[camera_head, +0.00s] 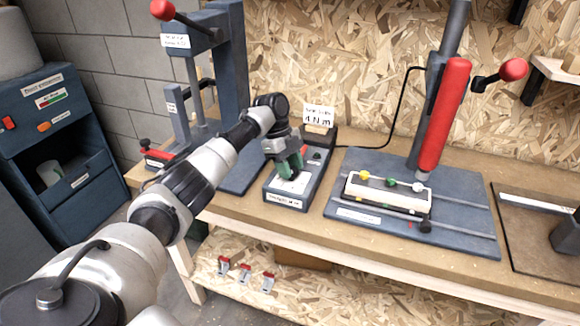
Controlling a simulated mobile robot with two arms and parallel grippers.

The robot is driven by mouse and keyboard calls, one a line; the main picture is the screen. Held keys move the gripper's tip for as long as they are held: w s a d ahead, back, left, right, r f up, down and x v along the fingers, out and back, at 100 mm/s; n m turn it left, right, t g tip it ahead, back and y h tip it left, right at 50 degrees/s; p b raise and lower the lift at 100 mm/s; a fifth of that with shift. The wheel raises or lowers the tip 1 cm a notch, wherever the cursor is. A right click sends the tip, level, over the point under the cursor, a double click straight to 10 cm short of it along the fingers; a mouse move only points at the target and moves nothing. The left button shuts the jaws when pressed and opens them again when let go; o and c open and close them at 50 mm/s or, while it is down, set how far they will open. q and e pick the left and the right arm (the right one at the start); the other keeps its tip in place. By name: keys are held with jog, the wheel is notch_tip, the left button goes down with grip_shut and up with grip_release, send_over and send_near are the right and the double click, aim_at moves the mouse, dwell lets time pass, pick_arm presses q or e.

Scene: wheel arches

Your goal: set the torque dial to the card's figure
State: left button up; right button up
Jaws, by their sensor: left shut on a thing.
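The torque unit (285,201) is a grey box with a white label on its front edge, standing on the wooden bench. A white card (318,117) stands behind it in a wooden holder and reads "4 Nm" in its lower line; the upper line is too small to read surely. My left gripper (290,169) comes down onto the top of the box, its green-padded fingers shut on the torque dial. The fingers hide most of the dial, so its setting cannot be read. My right gripper is not in view.
A blue press (232,75) with a red-knobbed lever stands left of the unit. A drill stand (428,125) on a slotted base is to the right, with a white block (388,195) carrying coloured balls. A black cable runs behind. A blue cabinet (50,120) stands far left.

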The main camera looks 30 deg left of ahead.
pick_arm(q)
jog(key=o, duration=0.9)
jog(key=b+v, duration=0.1)
jog(key=v, duration=0.9)
jog(key=shift+r+b, duration=0.3)
jog(key=shift+r, duration=0.1)
